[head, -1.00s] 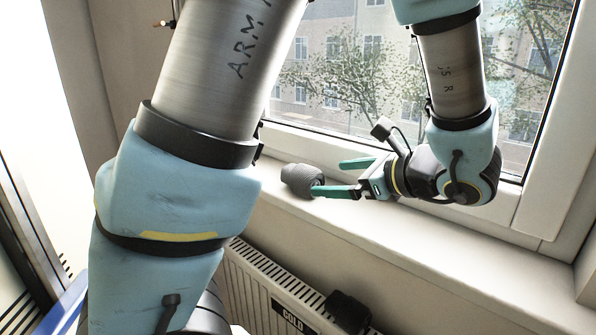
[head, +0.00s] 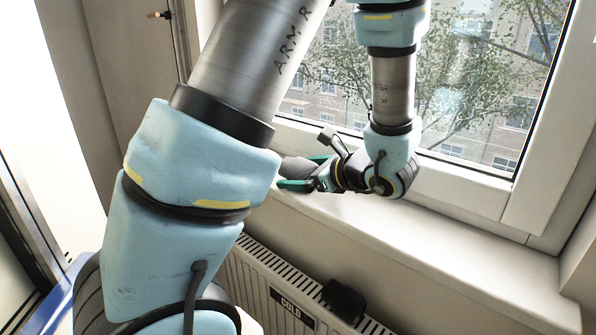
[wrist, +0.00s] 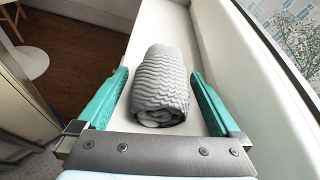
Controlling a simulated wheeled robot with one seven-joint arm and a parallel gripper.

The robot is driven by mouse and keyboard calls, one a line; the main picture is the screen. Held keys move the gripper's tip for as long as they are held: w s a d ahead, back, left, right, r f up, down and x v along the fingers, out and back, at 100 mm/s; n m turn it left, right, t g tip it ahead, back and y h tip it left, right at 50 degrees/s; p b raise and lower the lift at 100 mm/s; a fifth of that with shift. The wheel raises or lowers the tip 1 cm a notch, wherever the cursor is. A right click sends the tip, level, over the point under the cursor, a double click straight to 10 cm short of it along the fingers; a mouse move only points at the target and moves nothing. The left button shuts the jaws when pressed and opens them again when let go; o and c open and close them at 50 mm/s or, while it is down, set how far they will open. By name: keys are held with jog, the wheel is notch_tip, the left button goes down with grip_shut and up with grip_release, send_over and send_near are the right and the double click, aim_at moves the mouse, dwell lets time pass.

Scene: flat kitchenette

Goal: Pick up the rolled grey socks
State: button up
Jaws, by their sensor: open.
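The rolled grey socks (wrist: 160,88) lie on the white windowsill (wrist: 203,50), lengthwise between the two green fingers of my gripper (wrist: 160,98) in the wrist view. The fingers are open, one on each side, with a gap to the socks on both sides. In the head view the socks (head: 297,168) show partly behind my arm, at the fingers of my gripper (head: 303,172). Part of the socks is hidden there by the arm and a finger.
A window (head: 455,90) stands along the back of the sill. A radiator (head: 262,275) with a "COLD" label and a dark object (head: 343,299) on it are below the sill. The sill to the right is clear. A round white object (wrist: 28,62) is at left in the wrist view.

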jog(key=c, duration=1.1)
jog(key=shift+r, duration=0.1)
